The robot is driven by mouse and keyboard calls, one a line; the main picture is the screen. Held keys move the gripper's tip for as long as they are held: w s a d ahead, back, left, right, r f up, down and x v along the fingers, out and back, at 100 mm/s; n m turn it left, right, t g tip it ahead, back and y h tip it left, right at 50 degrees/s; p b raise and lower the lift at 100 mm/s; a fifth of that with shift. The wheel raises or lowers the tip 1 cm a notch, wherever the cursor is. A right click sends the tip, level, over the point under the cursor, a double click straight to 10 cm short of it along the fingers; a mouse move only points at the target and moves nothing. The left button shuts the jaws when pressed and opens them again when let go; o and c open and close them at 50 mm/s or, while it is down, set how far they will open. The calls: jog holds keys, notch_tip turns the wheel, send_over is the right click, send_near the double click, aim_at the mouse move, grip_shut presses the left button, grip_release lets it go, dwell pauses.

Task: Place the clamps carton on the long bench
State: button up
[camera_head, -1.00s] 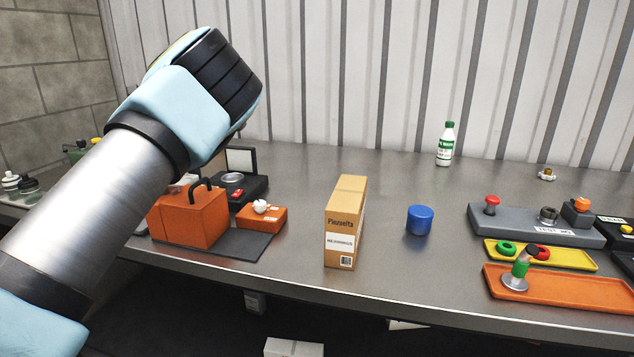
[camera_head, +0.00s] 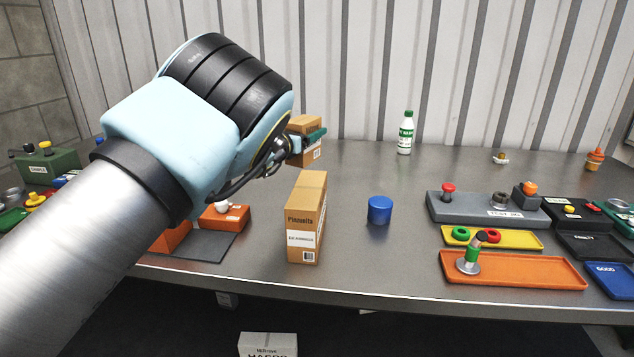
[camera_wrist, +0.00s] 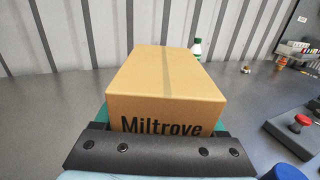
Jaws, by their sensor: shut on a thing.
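My gripper (camera_head: 308,140) is shut on a small brown carton (camera_head: 304,125), with green fingers along its sides. In the wrist view this carton (camera_wrist: 165,85) fills the middle and reads "Miltrove"; no word for its contents can be read. The carton is over the long bench (camera_head: 365,265), behind another carton; I cannot tell whether its base touches the top. That other brown carton (camera_head: 306,220), marked "Pinnselta", stands upright near the bench's front edge. My arm hides part of the bench's left side.
A blue cylinder (camera_head: 380,210) stands right of the Pinnselta carton, and a white-green bottle (camera_head: 406,135) stands behind. Several trays, such as an orange one (camera_head: 530,272), cover the right side. Orange items (camera_head: 222,217) lie on a dark mat at left. A white box (camera_head: 267,344) is below the bench.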

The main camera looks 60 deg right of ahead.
aim_at(312, 153)
jog(key=f+p, duration=0.1)
jog(key=f, duration=0.3)
jog(key=s+f+p, duration=0.1)
jog(key=f, duration=0.1)
jog(key=shift+d+f+p, duration=0.1)
jog(key=shift+f+p, duration=0.05)
jog(key=shift+p, duration=0.2)
notch_tip(312, 153, down, 3)
jog(key=shift+w+f+p, duration=0.1)
jog(key=shift+f+p, duration=0.1)
jog(key=shift+p, duration=0.45)
jog(key=shift+f, duration=0.2)
jog(key=shift+f, duration=0.15)
jog(key=o, duration=1.3)
jog(key=shift+r, duration=0.2)
jog(key=a+b, duration=0.1)
jog(key=a, duration=0.2)
jog(key=a+b, duration=0.1)
jog(key=a, duration=0.3)
jog(key=a+b, duration=0.1)
jog(key=a, duration=0.2)
jog(key=shift+w+a+f+b, duration=0.15)
jog(key=shift+w+a+b, duration=0.15)
jog(key=shift+w+b, duration=0.1)
jog(key=shift+a, duration=0.7)
